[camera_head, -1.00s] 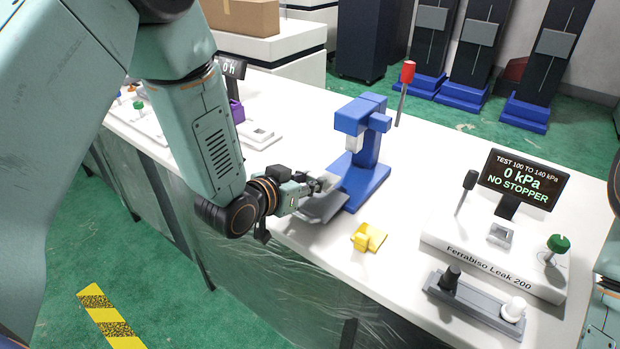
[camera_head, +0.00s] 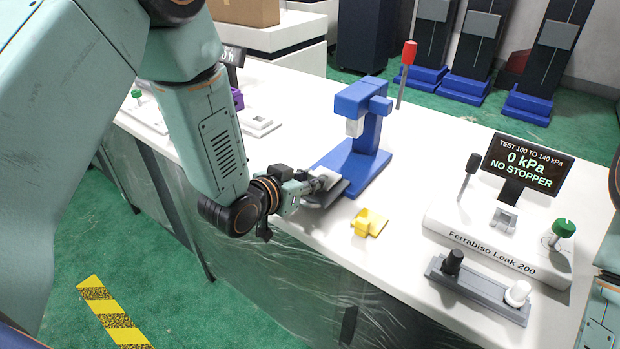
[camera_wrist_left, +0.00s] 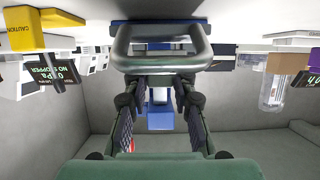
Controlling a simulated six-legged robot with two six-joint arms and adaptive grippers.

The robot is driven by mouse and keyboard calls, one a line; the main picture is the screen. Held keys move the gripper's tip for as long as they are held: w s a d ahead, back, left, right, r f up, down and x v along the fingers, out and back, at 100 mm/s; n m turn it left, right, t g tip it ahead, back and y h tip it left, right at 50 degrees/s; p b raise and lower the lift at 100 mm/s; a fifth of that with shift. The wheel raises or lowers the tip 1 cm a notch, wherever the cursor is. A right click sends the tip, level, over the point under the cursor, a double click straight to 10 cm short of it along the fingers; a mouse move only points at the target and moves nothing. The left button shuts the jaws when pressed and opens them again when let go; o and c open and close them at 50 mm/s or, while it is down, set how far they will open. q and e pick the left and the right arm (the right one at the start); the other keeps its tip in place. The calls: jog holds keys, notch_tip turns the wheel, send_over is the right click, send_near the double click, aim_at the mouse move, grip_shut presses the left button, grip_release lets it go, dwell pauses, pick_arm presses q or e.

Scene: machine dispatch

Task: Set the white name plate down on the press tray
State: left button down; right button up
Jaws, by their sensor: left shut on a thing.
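The blue press (camera_head: 366,160) stands on the white bench. The grey press tray (camera_head: 325,198) lies at its front left, by the bench edge, partly behind my gripper. My left gripper (camera_head: 322,184) is shut at this tray. In the left wrist view, the grey looped handle (camera_wrist_left: 160,63) spans across the fingertips of my left gripper (camera_wrist_left: 160,88), against the blue press base. I cannot make out the white name plate in either view. My right gripper is out of the picture.
A yellow block (camera_head: 369,223) sits on the bench right of the tray. Further right are the leak tester (camera_head: 490,245), its screen (camera_head: 522,168) and a grey stand (camera_head: 480,290) with a black and a white knob. A red-topped post (camera_head: 408,54) rises behind the press.

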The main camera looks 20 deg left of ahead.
pick_arm(q)
jog(key=shift+w+a+f, duration=0.1)
jog(key=shift+f, duration=0.25)
jog(key=shift+f+b, duration=0.1)
jog(key=shift+b, duration=0.2)
jog(key=c, duration=1)
grip_release()
jog(key=v, duration=1.2)
jog(key=shift+f, duration=0.1)
